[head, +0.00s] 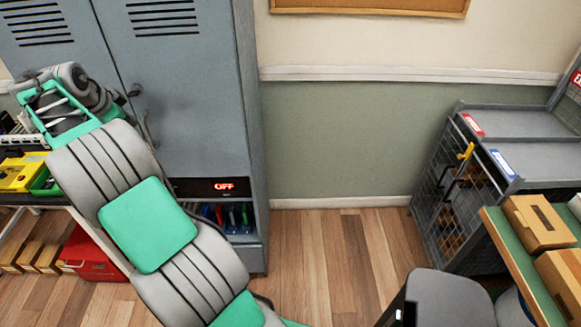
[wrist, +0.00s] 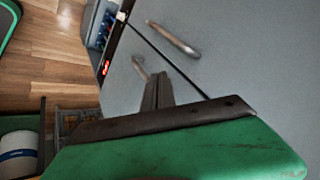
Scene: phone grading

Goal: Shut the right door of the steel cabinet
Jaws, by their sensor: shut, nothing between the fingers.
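The grey steel cabinet (head: 252,150) stands at the left of the head view. Its right door (head: 185,100) has a vertical handle (head: 146,130) near the seam. The left door (head: 50,50) is beside it, partly hidden by my arm. The right door looks flush or nearly flush with the left; a small gap cannot be ruled out. In the wrist view the tilted right door (wrist: 120,90) and left door (wrist: 230,45) meet at a dark seam. My gripper (wrist: 157,80) is shut and empty, in front of the doors near the right door's handle (wrist: 140,68). Contact cannot be told.
Below the right door are an OFF display (head: 224,186) and an open bay with blue and green items (head: 230,215). A table with yellow and green bins (head: 22,172) and a red box (head: 92,256) are left. A grey cart (head: 455,200) stands right. Floor between is clear.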

